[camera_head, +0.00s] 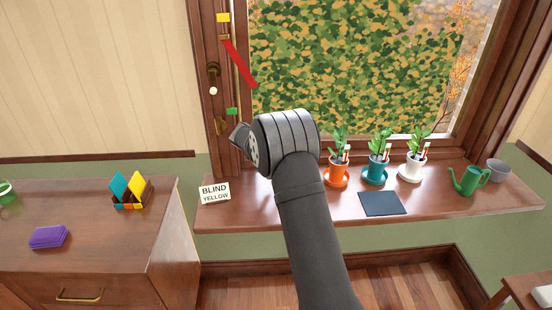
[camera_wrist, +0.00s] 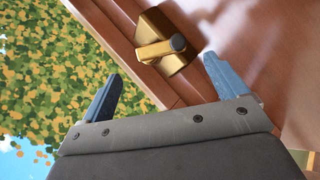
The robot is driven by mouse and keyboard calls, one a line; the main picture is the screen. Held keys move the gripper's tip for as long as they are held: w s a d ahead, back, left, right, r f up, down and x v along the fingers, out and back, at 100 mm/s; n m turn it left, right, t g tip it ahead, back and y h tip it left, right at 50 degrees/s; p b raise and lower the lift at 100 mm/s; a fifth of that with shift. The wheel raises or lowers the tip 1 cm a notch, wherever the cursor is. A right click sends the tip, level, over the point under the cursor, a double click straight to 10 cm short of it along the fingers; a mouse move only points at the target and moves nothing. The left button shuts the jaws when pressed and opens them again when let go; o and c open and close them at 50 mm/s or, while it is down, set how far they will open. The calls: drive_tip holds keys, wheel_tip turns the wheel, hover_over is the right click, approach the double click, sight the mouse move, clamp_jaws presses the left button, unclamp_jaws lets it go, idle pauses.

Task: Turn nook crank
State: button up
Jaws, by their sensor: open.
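The crank (camera_wrist: 162,50) shows in the wrist view as a brass arm with a dark round knob on a brass plate. It sits on the wooden window frame. My gripper (camera_wrist: 162,67) is open and empty, with one blue-grey finger on each side of the crank's line. The crank lies just beyond the fingertips, and I cannot tell the exact gap. In the head view my wrist is beside the left window post, where a small brass piece (camera_head: 220,126) shows; the fingers are mostly hidden. A patterned blind (camera_head: 350,65) covers most of the window.
A red bar (camera_head: 239,64) slants between a yellow tag (camera_head: 223,17) and a green tag (camera_head: 232,111). A brass fitting (camera_head: 213,72) has a white knob below. A "BLIND YELLOW" card (camera_head: 215,193) and potted plants (camera_head: 376,172) stand on the sill.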

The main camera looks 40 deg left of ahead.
drive_tip(key=a+v, duration=0.1)
drive_tip(key=v, duration=1)
drive_tip(key=shift+s+d+r, duration=0.15)
drive_tip(key=shift+d+r, duration=0.05)
drive_tip(key=shift+d, duration=0.3)
